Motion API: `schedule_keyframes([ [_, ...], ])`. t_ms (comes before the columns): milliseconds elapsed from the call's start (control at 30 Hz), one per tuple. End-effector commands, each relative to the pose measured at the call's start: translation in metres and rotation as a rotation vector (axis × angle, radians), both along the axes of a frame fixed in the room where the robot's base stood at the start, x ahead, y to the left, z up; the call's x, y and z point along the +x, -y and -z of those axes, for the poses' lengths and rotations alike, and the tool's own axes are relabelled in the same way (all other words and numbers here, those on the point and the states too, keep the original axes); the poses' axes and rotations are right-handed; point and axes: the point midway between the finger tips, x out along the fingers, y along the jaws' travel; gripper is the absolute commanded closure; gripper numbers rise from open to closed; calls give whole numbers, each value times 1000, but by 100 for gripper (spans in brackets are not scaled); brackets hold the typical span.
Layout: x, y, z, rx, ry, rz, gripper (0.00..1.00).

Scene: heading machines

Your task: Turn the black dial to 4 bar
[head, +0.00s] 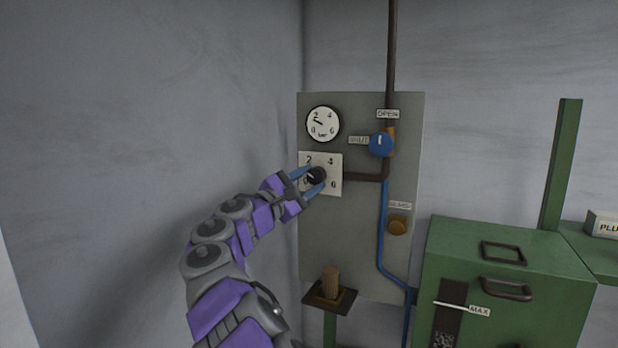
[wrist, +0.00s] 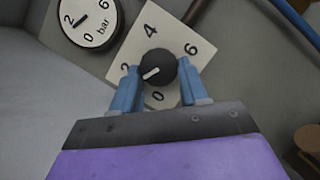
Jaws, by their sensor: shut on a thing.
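The black dial (head: 318,175) sits on a square white plate (head: 334,163) marked 0, 2, 4 and 6 on the grey panel. In the wrist view the dial (wrist: 157,66) has a white pointer line aimed between 0 and 2. My gripper (head: 308,180) has its two blue fingers on either side of the dial, shut on it; the fingers (wrist: 158,80) also show in the wrist view. The round white gauge (head: 322,124) above the plate is marked in bar. Its needle points between 0 and 2.
A blue knob (head: 380,144) between OPEN and SHUT labels is right of the gauge. A brown knob (head: 398,226) is lower right. A brown cylinder (head: 330,283) stands on a small shelf below. A green cabinet (head: 510,260) fills the lower right; a grey wall is left.

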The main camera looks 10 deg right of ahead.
Motion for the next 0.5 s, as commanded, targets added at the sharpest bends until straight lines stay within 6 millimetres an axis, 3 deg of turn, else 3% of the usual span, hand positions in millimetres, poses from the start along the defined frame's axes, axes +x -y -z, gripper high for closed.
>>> schedule_keyframes([
  [500,1,-2,-4,403,285,5,87],
])
